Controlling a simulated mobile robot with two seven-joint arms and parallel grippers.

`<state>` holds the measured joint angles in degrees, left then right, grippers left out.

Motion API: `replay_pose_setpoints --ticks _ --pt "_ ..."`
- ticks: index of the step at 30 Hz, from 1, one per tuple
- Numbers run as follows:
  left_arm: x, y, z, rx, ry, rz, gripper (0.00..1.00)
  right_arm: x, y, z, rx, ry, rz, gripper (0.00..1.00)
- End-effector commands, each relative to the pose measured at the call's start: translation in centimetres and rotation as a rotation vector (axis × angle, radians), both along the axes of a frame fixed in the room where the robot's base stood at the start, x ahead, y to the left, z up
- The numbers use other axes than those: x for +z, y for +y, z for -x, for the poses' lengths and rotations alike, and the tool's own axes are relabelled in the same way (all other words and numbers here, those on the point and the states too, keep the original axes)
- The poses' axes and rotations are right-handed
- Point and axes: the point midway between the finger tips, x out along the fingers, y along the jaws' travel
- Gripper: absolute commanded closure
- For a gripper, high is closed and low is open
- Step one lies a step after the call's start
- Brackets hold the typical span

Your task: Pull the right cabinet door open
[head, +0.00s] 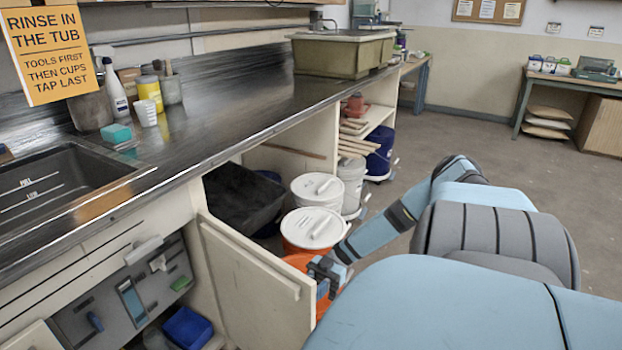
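The right cabinet door (248,293) is a cream panel under the counter. It stands swung out from the cabinet front, with its free edge towards the lower right. The space behind it is in view. My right gripper (322,272) is at the upper corner of the door's free edge, with its dark fingers very close to or touching it. Whether the fingers are open or shut on the edge cannot be made out. My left gripper is not in view.
White-lidded buckets (317,190) and a black tub (238,198) stand in the opened bay. An orange bucket (300,262) is partly hidden behind the door and my gripper. A grey tool panel (110,308) hangs at lower left. The floor (440,135) beyond is clear.

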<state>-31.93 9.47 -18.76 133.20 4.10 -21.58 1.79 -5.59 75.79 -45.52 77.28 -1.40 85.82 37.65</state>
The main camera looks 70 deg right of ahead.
Motion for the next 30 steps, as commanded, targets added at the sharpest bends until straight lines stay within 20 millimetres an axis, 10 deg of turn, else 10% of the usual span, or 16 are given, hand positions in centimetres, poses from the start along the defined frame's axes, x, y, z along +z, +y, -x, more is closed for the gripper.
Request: replay_pose_setpoints --ticks 13,30 --pt "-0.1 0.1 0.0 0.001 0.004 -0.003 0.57 0.0 -1.1 0.1 -0.002 -0.002 0.001 0.62" --pt "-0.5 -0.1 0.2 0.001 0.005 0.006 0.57 -0.1 -12.2 2.2 -0.003 -0.003 0.001 0.62"
